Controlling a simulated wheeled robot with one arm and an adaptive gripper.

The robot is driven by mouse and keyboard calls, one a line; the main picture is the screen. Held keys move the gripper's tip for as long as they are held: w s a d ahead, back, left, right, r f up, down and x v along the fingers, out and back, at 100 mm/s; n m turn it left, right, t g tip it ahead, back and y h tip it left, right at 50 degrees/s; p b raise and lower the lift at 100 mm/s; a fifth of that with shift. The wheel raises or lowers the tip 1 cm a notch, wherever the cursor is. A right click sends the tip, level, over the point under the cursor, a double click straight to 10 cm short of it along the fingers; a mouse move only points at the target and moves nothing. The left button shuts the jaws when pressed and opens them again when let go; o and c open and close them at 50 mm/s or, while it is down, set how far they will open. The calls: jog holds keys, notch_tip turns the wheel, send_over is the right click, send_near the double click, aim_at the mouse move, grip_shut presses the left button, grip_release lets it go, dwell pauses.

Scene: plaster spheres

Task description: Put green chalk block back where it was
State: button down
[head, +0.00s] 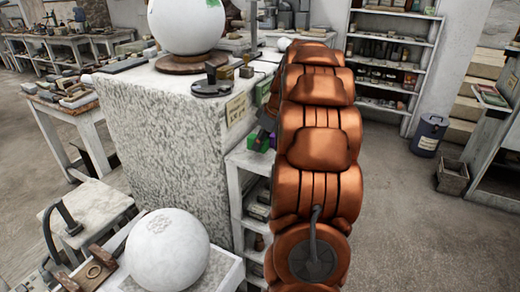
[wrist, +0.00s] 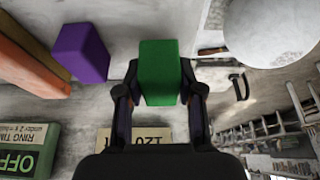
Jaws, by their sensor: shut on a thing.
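In the wrist view, my gripper (wrist: 160,78) is shut on the green chalk block (wrist: 161,66), with one dark finger on each side of it. A purple block (wrist: 80,53) stands to the left of the held block, with a gap between them. In the head view, my copper arm hides most of my gripper. Small green and purple patches show beside the arm at the white shelf unit (head: 240,205). I cannot tell whether the green block touches a surface.
In the wrist view, orange and brown bars (wrist: 28,58) lie at the left, a green box marked OFF (wrist: 27,150) at lower left, and a card marked 120 (wrist: 150,138) below the block. In the head view, a rough plaster pedestal (head: 165,125) and a white sphere (head: 167,252) stand left of my arm.

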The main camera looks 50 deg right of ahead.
jog(key=shift+w, duration=0.3)
jog(key=shift+f+p, duration=0.55)
jog(key=shift+f, duration=1.2)
jog(key=c, duration=0.7)
grip_release()
jog(key=shift+s, duration=0.1)
jog(key=b+v, duration=0.2)
jog(key=v, duration=1)
jog(key=shift+d, duration=0.1)
